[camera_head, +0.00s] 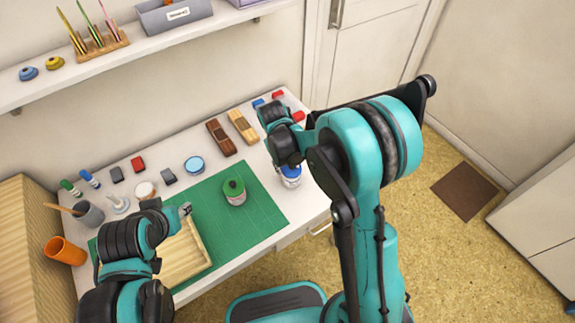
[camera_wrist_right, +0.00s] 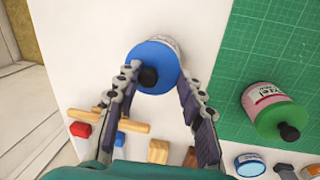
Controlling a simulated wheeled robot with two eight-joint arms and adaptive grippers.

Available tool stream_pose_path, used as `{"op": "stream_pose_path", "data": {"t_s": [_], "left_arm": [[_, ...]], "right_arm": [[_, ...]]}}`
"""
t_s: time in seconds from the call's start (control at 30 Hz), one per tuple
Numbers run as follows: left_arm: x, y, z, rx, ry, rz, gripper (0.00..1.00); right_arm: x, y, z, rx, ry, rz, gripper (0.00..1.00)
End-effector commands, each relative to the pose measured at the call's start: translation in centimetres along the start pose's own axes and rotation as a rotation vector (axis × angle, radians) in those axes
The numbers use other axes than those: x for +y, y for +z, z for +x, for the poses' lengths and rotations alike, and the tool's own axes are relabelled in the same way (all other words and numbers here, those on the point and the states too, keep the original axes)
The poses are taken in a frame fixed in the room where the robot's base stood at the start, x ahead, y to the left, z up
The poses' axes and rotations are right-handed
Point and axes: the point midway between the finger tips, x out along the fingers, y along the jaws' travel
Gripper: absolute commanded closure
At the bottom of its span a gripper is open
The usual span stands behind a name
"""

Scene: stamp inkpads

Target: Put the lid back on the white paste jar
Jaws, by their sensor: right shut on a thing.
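The blue lid (camera_wrist_right: 150,55) with a black knob is between the fingertips of my right gripper (camera_wrist_right: 157,76), which is shut on it. Below it is a jar with a pale label, its side just showing in the right wrist view (camera_wrist_right: 170,45). The lid looks to be over the jar, but I cannot tell if it is fully seated. In the head view the jar (camera_head: 291,182) stands near the table's front edge under my right gripper (camera_head: 287,160). My left gripper (camera_head: 185,209) is over the wooden tray; its opening is unclear.
A green-lidded jar (camera_head: 234,191) stands on the green mat (camera_head: 262,212), left of the blue-lidded one. The wooden tray (camera_head: 193,262) lies on the mat. Stamps, round inkpads (camera_head: 193,164), wooden blocks (camera_head: 241,126) and an orange cup (camera_head: 64,251) line the back and left.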

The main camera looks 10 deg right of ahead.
Motion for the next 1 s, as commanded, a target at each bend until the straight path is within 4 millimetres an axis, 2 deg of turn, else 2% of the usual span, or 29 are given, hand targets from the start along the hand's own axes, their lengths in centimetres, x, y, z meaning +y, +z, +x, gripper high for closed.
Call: {"op": "stream_pose_path", "data": {"t_s": [0.27,0.3,0.37,0.4,0.6,0.7,1.0], "left_arm": [[0.0,-0.01,-0.02,0.0,0.0,0.0,0.6],[0.0,-0.01,-0.02,0.0,0.0,0.0,0.6],[0.0,-0.01,-0.01,0.0,0.0,0.0,0.6],[0.0,-0.01,-0.01,0.0,0.0,0.0,0.6],[0.0,-0.01,-0.01,0.0,0.0,0.0,0.6],[0.0,-0.01,-0.01,0.0,0.0,0.0,0.6],[0.0,-0.02,-0.03,0.0,0.0,0.0,0.6]], "right_arm": [[0.0,0.0,-0.02,0.0,0.0,0.0,0.84],[0.0,0.0,-0.02,0.0,0.0,0.0,0.56],[0.0,0.0,-0.01,0.0,0.0,0.0,0.4],[0.0,0.0,-0.01,0.0,0.0,0.0,0.37],[0.0,0.0,-0.01,0.0,0.0,0.0,0.37],[0.0,0.0,-0.01,0.0,0.0,0.0,0.17],[0.01,0.0,-0.03,0.0,0.0,0.0,0.17]]}}
